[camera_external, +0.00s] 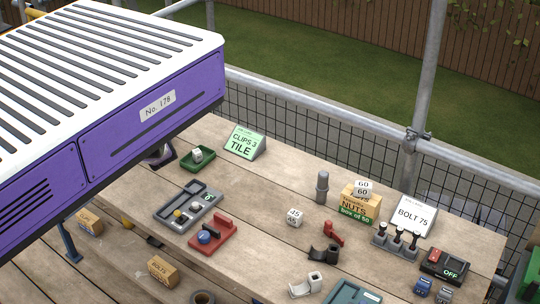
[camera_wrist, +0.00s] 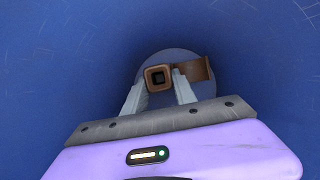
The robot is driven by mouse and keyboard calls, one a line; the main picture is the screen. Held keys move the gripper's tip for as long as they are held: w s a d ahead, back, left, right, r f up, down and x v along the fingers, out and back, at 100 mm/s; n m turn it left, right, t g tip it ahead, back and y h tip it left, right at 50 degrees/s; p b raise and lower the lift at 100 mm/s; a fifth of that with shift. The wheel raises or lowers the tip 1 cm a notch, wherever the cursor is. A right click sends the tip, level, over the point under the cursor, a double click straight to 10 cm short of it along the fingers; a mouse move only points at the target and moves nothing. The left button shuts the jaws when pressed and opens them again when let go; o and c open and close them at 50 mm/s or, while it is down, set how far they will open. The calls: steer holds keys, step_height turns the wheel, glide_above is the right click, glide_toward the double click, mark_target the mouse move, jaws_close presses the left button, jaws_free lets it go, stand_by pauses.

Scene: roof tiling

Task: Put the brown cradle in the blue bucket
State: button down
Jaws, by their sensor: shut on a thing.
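In the wrist view my gripper (camera_wrist: 159,88) points down into the blue bucket (camera_wrist: 65,75), whose blue wall surrounds it. My gripper is shut on the brown cradle (camera_wrist: 195,70), which has a square end with a dark hole between the fingertips and a curved part reaching right. A paler round area, apparently the bucket's bottom, lies beyond the cradle; I cannot tell whether they touch. In the external view my purple body covers the left, and the bucket, the brown cradle and my gripper do not show.
On the plank table (camera_external: 260,190) lie a black cradle (camera_external: 323,254), a white cradle (camera_external: 306,286), a grey tray (camera_external: 185,208), a red tool (camera_external: 213,236) and a nuts box (camera_external: 359,205). A mesh railing (camera_external: 300,125) runs along the back.

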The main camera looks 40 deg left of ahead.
steer(key=shift+f, duration=0.55)
steer(key=shift+f, duration=0.15)
steer(key=c, duration=1)
jaws_free()
steer(key=r, duration=0.6)
steer(key=s+r, duration=0.1)
steer(key=r, duration=0.3)
steer(key=shift+d+b, duration=0.25)
steer(key=shift+b, duration=0.05)
